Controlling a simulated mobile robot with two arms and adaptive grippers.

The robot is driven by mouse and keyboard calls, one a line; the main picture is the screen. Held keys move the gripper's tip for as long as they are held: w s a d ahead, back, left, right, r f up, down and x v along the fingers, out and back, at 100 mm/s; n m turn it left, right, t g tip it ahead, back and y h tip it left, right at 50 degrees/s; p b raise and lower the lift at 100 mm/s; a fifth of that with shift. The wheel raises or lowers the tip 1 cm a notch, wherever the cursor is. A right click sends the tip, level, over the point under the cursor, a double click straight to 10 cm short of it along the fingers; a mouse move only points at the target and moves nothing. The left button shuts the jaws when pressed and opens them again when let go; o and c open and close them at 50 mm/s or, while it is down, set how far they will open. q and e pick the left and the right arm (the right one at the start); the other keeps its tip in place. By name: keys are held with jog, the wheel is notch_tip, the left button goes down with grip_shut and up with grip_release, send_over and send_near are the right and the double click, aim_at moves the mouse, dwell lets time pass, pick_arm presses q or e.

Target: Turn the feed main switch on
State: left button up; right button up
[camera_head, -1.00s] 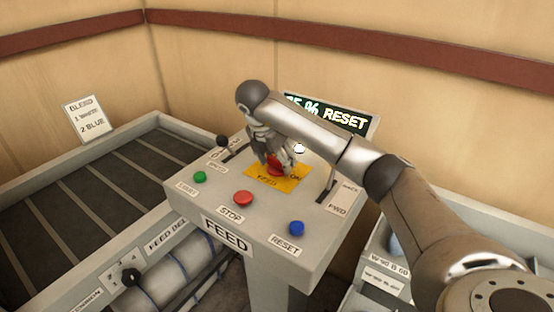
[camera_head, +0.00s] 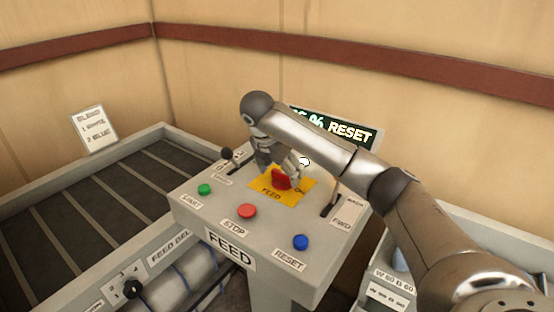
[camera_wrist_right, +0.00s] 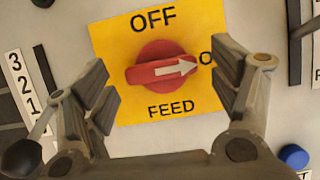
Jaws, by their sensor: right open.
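The feed main switch is a red rotary knob (camera_head: 281,180) on a yellow plate (camera_head: 291,197) on top of the feed console. In the right wrist view the knob (camera_wrist_right: 160,70) has a white arrow pointing right, at a label starting with "O" that a finger partly hides. "OFF" stands above the knob and "FEED" below it on the plate (camera_wrist_right: 112,40). My right gripper (camera_head: 278,170) is open and empty just above and behind the knob. In the right wrist view its fingers (camera_wrist_right: 165,95) stand either side of the knob, apart from it. My left gripper is not in view.
The console (camera_head: 200,215) also carries a green start button (camera_head: 204,189), a red stop button (camera_head: 247,211), a blue reset button (camera_head: 300,242) and levers at left (camera_head: 228,155) and right (camera_head: 334,192). A display (camera_head: 345,130) stands behind. A slatted conveyor (camera_head: 70,215) lies left.

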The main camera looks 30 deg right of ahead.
jog(key=v, duration=1.1)
jog(key=shift+a+r, duration=0.1)
dwell(0.4)
